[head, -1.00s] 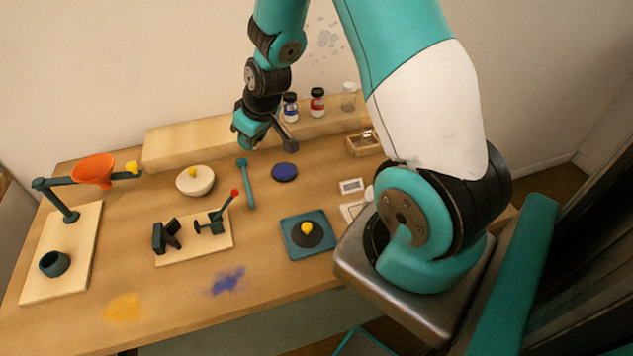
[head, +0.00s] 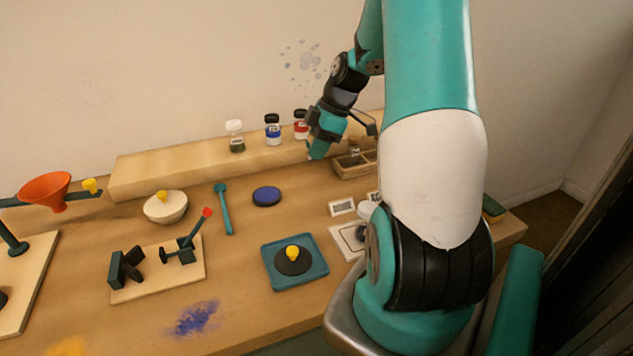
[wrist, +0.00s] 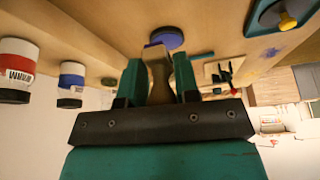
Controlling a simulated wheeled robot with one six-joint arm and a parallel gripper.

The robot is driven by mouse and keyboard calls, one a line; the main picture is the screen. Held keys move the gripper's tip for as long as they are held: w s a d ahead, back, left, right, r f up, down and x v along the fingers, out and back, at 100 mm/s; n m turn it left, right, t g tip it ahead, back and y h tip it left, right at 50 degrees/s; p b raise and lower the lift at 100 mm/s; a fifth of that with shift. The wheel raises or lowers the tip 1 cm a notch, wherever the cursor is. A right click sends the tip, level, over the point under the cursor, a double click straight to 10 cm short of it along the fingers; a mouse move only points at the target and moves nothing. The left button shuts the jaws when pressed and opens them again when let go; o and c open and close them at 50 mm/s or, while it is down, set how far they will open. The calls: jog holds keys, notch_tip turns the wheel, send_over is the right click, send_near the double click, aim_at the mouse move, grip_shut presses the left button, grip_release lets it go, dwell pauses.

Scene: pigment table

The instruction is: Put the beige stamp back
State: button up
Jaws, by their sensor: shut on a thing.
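My gripper (head: 316,150) is above the back of the table, just left of a small wooden box with compartments (head: 345,173). In the wrist view the gripper (wrist: 158,80) is shut on a tan, flared piece, the beige stamp (wrist: 158,66), held between its two teal fingers. The head view does not show the stamp clearly. A greyish knobbed thing (head: 354,151) stands in the box; my gripper and arm partly cover that area.
Jars with green (head: 236,138), blue (head: 272,131) and red (head: 300,126) contents stand on the wooden ledge (head: 190,165) at the back. A blue pad (head: 267,196) and a teal tray (head: 296,279) lie in front. A white bowl (head: 166,207) is further left.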

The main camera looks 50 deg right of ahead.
aim_at(311, 192)
notch_tip(311, 192, down, 10)
jog(key=shift+r, duration=0.15)
dwell(0.3)
jog(key=o, duration=0.9)
